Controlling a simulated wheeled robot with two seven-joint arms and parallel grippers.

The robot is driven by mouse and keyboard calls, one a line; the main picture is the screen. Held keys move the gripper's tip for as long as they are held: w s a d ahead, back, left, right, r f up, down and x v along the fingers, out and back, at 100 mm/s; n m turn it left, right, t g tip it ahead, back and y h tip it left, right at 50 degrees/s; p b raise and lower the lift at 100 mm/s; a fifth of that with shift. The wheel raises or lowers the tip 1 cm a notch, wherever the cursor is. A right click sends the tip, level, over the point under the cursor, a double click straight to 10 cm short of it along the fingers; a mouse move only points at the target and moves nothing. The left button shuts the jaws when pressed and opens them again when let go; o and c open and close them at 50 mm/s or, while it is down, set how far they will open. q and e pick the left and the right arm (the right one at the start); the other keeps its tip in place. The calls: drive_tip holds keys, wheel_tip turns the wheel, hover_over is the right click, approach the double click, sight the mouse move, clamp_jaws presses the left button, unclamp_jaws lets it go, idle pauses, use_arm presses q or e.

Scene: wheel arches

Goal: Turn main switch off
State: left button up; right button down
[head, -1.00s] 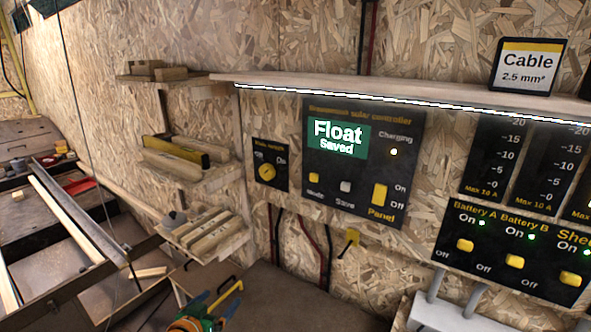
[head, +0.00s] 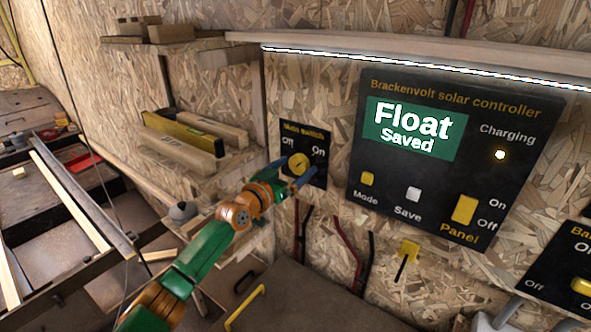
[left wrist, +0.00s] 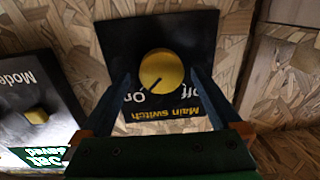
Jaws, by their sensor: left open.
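The main switch is a black plate (head: 318,140) marked Off at left and On at right, with a round yellow knob (head: 299,161). In the left wrist view the plate (left wrist: 192,28) appears upside down, and the dark mark on the knob (left wrist: 165,66) points towards On. My left gripper (head: 293,172) is open at the switch, its blue fingers either side of the knob. In the left wrist view the gripper (left wrist: 161,72) also straddles the knob, with a gap showing on both sides. My right gripper is out of view.
The solar controller panel (head: 376,188), reading Float Saved, is close to the right of the switch. Wooden shelves with blocks and a yellow level (head: 188,140) are to the left. A lit shelf edge (head: 420,64) runs above; red and black cables (head: 348,250) hang below.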

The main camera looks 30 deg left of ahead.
use_arm(q)
drive_tip(key=shift+w+a, duration=0.15)
drive_tip(key=shift+w, duration=0.2)
drive_tip(key=shift+s+r, duration=0.1)
drive_tip(key=shift+s, duration=0.05)
drive_tip(key=c, duration=1.4)
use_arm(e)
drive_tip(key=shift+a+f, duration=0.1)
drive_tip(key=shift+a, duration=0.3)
